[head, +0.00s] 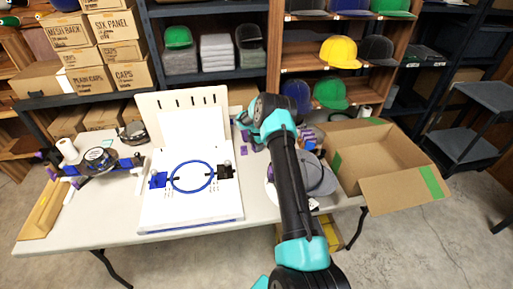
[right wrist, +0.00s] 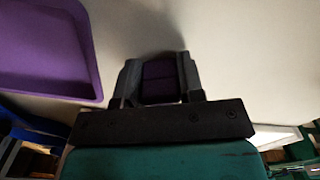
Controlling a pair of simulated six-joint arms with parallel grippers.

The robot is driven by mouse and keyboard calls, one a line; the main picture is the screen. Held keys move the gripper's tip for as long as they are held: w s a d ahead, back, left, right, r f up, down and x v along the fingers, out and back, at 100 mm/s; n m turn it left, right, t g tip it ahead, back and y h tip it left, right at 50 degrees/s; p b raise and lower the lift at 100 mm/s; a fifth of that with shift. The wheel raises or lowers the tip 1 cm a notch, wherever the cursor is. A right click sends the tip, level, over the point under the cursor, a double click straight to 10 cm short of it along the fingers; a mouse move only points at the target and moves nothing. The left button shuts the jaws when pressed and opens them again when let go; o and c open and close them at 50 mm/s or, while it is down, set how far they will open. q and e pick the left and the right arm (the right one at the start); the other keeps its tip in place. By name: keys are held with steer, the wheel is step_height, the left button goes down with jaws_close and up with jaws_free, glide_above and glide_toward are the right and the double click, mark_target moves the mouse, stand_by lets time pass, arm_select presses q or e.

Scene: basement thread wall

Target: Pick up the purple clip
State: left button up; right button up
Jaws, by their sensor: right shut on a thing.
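The purple clip (right wrist: 160,80) shows in the right wrist view between the two fingers of my right gripper (right wrist: 160,72), which is shut on it. The clip is close to the pale table surface. In the head view my right arm reaches over the table from the lower right, and its forearm and wrist hide the fingertips and the clip. A purple tray (right wrist: 45,45) lies to the left of the gripper in the right wrist view, apart from it.
A white board with a blue hoop (head: 192,177) stands mid-table, left of my right arm. A grey cap (head: 319,175) and an open cardboard box (head: 380,158) are right of the arm. A blue-and-black device (head: 100,158) is at the left. Shelves with caps stand behind.

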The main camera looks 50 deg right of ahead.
steer(key=shift+r, duration=0.65)
step_height(320, 180, up, 2)
steer(key=shift+r, duration=0.25)
steer(key=s+a, duration=0.3)
steer(key=a, duration=0.1)
steer(key=s+a, duration=0.3)
steer(key=s+a+r, duration=0.1)
steer(key=s+a, duration=0.2)
steer(key=a, duration=0.1)
steer(key=shift+s+a, duration=0.25)
steer(key=shift+a, duration=0.05)
steer(key=shift+s+a, duration=0.3)
steer(key=shift+a, duration=0.1)
steer(key=shift+w+a, duration=0.1)
